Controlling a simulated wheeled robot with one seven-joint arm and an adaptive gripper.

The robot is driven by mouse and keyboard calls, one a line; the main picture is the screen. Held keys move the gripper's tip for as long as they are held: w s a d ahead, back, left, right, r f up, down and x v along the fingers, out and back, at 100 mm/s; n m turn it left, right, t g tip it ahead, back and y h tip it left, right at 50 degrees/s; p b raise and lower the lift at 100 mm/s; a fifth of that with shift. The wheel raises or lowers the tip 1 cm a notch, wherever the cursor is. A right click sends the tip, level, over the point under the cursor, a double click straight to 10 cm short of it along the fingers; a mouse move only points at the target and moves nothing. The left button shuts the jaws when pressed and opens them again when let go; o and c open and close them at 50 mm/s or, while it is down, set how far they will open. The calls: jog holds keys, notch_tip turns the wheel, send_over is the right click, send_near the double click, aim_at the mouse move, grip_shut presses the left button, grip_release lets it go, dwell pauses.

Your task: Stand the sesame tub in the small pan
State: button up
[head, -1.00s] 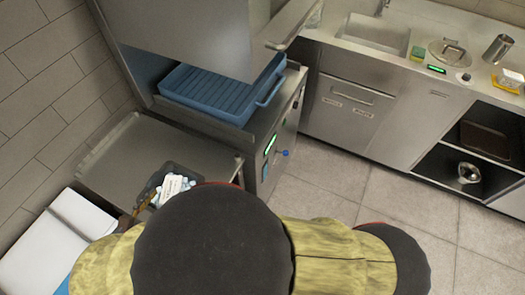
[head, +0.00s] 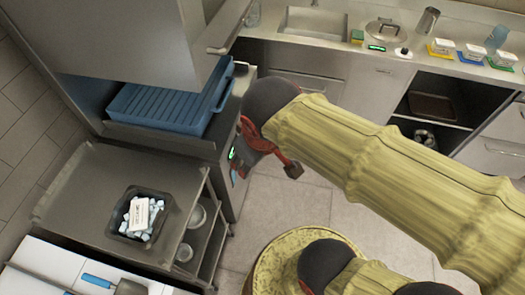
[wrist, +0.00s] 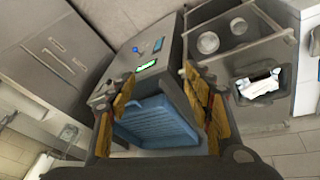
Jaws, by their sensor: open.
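My gripper (head: 290,168) is open and empty, over the floor in front of the steel cabinet. In the wrist view its two fingers (wrist: 158,75) stand apart with nothing between them. Several white tubs in coloured holders stand on the far right counter, in a yellow holder (head: 441,48), a blue holder (head: 473,53) and a green holder (head: 502,61). I cannot tell which is the sesame tub. A small black pan (head: 117,222) on the steel trolley holds pale blue-white pieces and a white labelled item. I cannot tell whether it is the task's small pan.
A blue ribbed tray (head: 165,112) sits in the open steel machine (head: 205,145). The steel trolley (head: 85,190) has lower shelves. Open floor lies between.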

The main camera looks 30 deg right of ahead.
jog(key=r+m, duration=0.1)
jog(key=s+d+r+m+t, duration=0.1)
jog(key=m, duration=0.1)
jog(key=shift+s+d+y, duration=0.25)
jog(key=shift+d+y, duration=0.05)
dwell(1.1)
